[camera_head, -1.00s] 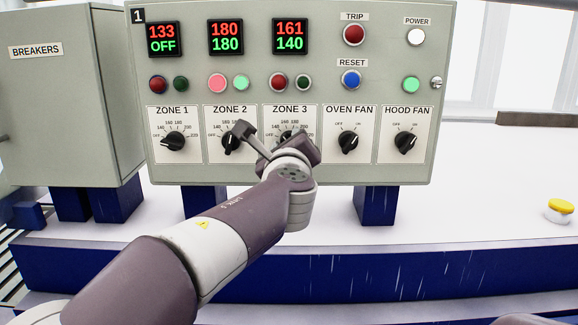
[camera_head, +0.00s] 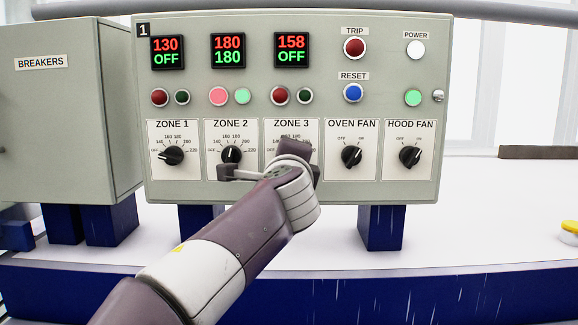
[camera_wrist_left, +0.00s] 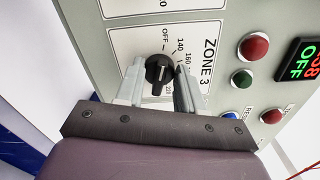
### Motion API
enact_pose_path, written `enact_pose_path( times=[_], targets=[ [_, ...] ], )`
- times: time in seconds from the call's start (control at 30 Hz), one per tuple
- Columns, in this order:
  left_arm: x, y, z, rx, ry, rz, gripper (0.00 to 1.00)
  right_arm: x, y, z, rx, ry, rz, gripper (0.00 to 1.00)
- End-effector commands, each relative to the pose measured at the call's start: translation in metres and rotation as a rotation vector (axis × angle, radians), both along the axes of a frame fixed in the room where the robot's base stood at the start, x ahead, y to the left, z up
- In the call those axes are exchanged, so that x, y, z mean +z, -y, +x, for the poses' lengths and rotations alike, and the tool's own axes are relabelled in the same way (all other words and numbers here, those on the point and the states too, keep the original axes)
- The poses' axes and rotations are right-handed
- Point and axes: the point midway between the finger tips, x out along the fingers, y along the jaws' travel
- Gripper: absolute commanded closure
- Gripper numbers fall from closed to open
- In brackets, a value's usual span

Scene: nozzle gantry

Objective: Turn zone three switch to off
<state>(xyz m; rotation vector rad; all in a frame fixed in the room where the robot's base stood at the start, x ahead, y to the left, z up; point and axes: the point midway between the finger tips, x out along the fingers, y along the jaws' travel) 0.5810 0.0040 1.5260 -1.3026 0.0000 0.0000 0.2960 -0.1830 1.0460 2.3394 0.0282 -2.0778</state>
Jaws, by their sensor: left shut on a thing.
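The zone 3 switch is a black knob (camera_wrist_left: 159,70) on a white plate, seen in the wrist view. Its long axis lies roughly in line with the OFF mark. My left gripper (camera_wrist_left: 158,82) has its two pale fingers on either side of the knob and is shut on it. In the head view my left wrist hides the knob and most of its dial below the ZONE 3 label. The zone 3 display (camera_head: 291,50) reads 158 over OFF. My right gripper is not in view.
The zone 2 knob (camera_head: 231,156) is just left of my wrist, and the oven fan knob (camera_head: 351,157) is to the right. The trip button (camera_head: 355,47) and reset button (camera_head: 353,92) are above right. The breakers box (camera_head: 60,120) stands at left.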

Motion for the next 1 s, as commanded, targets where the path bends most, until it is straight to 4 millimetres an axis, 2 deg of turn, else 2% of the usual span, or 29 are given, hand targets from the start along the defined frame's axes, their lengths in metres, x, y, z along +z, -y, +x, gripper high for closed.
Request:
enact_pose_path(
  times=[0.53,0.57,0.6,0.63,0.9,1.0],
  targets=[
    [0.001,0.0,0.0,0.0,0.002,-0.023,0.93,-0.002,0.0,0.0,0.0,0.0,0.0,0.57],
    [0.001,0.0,0.0,0.0,0.002,-0.022,0.56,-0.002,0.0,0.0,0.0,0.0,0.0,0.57],
    [0.001,0.0,0.0,0.0,0.002,-0.022,0.43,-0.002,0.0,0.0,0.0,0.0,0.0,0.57],
    [0.001,0.0,0.0,0.0,0.002,-0.022,0.39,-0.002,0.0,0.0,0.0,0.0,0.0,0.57],
    [0.0,0.0,-0.001,0.0,0.001,-0.022,0.39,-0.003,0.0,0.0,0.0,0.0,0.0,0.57],
    [-0.003,0.001,-0.012,-0.002,0.003,-0.023,0.39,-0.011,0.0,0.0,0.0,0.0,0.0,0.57]
  ],
)
